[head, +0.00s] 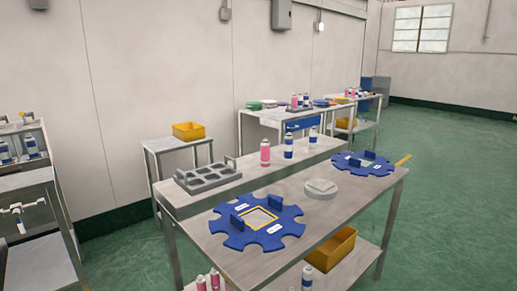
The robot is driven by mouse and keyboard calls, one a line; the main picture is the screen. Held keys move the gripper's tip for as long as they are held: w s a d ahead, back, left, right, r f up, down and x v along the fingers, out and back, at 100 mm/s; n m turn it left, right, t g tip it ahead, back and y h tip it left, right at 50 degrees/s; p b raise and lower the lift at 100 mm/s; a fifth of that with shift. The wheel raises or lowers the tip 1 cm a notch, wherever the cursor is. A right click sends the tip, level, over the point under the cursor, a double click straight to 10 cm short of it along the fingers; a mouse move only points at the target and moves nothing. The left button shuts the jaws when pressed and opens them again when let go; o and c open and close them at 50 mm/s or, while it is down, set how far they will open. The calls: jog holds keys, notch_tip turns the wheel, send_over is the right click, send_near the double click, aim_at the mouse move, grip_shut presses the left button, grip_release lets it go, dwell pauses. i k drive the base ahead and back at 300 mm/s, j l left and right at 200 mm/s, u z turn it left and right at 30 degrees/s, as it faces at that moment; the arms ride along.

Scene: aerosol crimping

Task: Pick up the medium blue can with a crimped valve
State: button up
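Two blue-and-white cans stand upright on the raised rear shelf of the near table: the left one (288,146) and the right one (313,142). A taller pink can (265,152) stands to their left. Another blue-and-white can (307,278) shows at the bottom edge, on the table's lower shelf. The cans are too small to tell their exact size class or whether their valves are crimped. My gripper is not in view.
The near table (225,252) bears two blue notched discs (232,240) (345,170), a pale round block (321,189) and a grey compartment tray (208,173). Yellow bins sit below (331,250) and on a side table (188,131). Green floor (440,215) is open at right.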

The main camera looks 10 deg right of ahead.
aim_at(289, 140)
jog(key=i+l+u, duration=0.2)
jog(key=l, duration=0.3)
jog(key=l+u, duration=0.2)
jog(key=l, duration=0.3)
jog(key=i+l, duration=0.1)
jog(key=l, duration=0.45)
jog(key=l+u, duration=0.15)
jog(key=l, duration=0.35)
jog(key=i+l, duration=0.1)
jog(key=l, duration=0.55)
jog(key=i+l, duration=0.1)
jog(key=l, duration=0.6)
jog(key=i+l, duration=0.1)
jog(key=l, duration=0.55)
jog(key=i, duration=1)
